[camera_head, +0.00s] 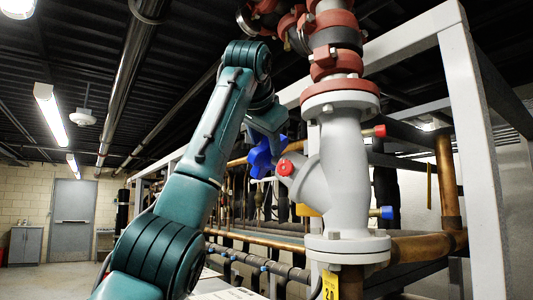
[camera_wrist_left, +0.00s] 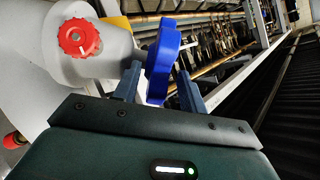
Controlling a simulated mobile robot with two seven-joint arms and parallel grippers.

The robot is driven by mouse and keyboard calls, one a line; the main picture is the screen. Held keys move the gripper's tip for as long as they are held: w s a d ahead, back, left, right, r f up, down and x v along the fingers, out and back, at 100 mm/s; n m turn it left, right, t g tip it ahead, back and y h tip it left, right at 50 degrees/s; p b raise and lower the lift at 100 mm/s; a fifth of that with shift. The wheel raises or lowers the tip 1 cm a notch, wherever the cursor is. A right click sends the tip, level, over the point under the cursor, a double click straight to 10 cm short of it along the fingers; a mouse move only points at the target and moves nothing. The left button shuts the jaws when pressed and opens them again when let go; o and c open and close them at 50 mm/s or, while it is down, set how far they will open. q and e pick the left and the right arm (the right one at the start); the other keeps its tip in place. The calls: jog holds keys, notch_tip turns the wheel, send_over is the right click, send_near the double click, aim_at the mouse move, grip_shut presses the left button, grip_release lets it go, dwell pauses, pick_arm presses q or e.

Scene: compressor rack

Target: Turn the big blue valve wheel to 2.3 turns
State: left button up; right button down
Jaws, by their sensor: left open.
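The big blue valve wheel (camera_head: 265,160) is partly hidden behind my left gripper in the head view. In the left wrist view the wheel (camera_wrist_left: 164,58) is seen edge-on, upright, beside the grey valve body. My left gripper (camera_head: 270,133) reaches down at the wheel from above. In the left wrist view the open fingers of the left gripper (camera_wrist_left: 159,73) stand on either side of the wheel's rim, with a gap visible on the right. Whether the left finger touches the rim cannot be told. My right gripper is in neither view.
The grey valve body (camera_head: 342,170) carries a small red knob (camera_head: 284,168) close to the wheel. A white frame post (camera_head: 477,160) stands at the right. Copper pipes (camera_head: 262,240) run behind. Open floor lies at the far left.

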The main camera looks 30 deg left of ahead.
pick_arm(q)
jog(key=v, duration=0.9)
jog(key=shift+s+b, duration=0.15)
jog(key=shift+b, duration=0.3)
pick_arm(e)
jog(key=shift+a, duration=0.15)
pick_arm(q)
jog(key=shift+d, duration=0.1)
